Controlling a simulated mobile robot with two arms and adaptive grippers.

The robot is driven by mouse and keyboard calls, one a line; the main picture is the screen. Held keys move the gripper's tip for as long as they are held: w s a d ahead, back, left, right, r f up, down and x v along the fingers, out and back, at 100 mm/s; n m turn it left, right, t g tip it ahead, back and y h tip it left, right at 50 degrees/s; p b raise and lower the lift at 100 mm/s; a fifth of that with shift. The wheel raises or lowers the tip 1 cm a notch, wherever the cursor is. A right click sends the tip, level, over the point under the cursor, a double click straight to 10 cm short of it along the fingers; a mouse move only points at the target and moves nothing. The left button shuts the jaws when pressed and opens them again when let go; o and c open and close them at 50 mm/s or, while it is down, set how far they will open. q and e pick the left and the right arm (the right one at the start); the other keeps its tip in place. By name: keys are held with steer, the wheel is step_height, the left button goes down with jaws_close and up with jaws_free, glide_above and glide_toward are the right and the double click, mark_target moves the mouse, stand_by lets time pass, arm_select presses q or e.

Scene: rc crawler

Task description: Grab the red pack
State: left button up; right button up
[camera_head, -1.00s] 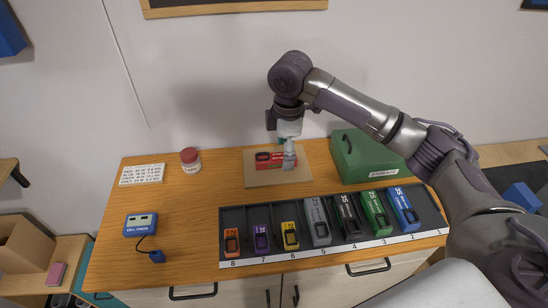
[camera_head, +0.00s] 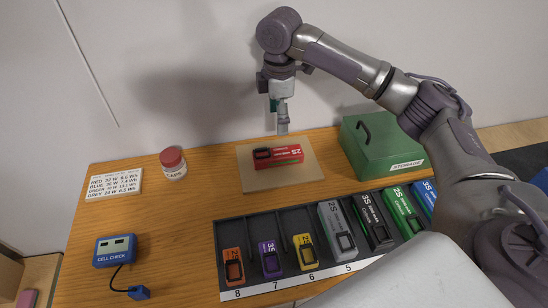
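The red pack (camera_head: 278,155), marked 2S, lies on a light wooden board (camera_head: 254,180) toward the back of the table. My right gripper (camera_head: 283,131) hangs pointing down just above and behind the pack, in front of the wall. It appears apart from the pack. Its fingers are seen edge-on and small, so I cannot tell if they are open or shut. My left gripper is not in view.
A rack (camera_head: 229,231) at the front holds several coloured packs. A green storage box (camera_head: 383,150) stands right of the board. A red-lidded jar (camera_head: 173,163), a printed card (camera_head: 114,183) and a blue cell checker (camera_head: 115,251) are at left. Table between checker and board is clear.

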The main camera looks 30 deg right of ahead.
mark_target(277, 153)
steer(key=f, duration=0.4)
steer(key=f+p, duration=0.1)
steer(key=f, duration=0.2)
steer(key=shift+s+f, duration=0.2)
steer(key=shift+f, duration=0.2)
step_height(277, 153, down, 5)
steer(key=shift+w+r+p, duration=0.1)
steer(key=shift+r+p, duration=0.05)
steer(key=shift+p, duration=0.75)
steer(key=shift+w+f, duration=0.1)
steer(key=shift+f, duration=0.3)
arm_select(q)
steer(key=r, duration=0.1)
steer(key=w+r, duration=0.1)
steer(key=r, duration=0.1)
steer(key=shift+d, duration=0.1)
arm_select(e)
steer(key=shift+c, duration=0.3)
steer(key=shift+r, duration=0.1)
jaws_close()
